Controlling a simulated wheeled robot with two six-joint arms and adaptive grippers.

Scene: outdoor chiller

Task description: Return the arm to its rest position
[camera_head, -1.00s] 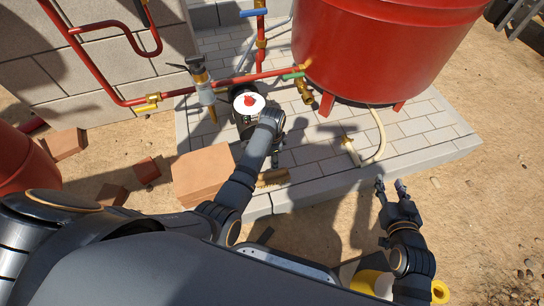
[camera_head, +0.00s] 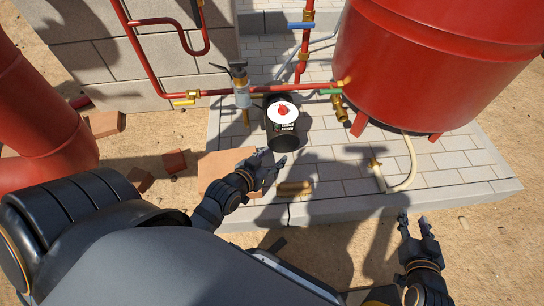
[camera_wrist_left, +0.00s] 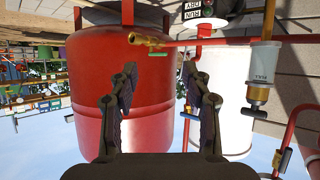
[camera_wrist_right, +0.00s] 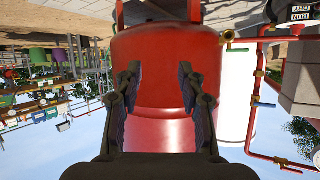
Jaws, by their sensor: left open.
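My left gripper (camera_head: 272,157) is open and empty, just in front of and below a black cylindrical device (camera_head: 281,143) with a white dial face and red knob (camera_head: 282,110). A gap shows between the fingers and the device. In the left wrist view the spread fingers (camera_wrist_left: 160,88) have nothing between them. The dial's RUN and DRY labels (camera_wrist_left: 200,12) show upside down at the top of that view.
A large red tank (camera_head: 435,70) stands on the paved slab (camera_head: 330,165). Red pipes (camera_head: 280,88) with valves run behind the device. Bare sand (camera_head: 475,245) is at the right.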

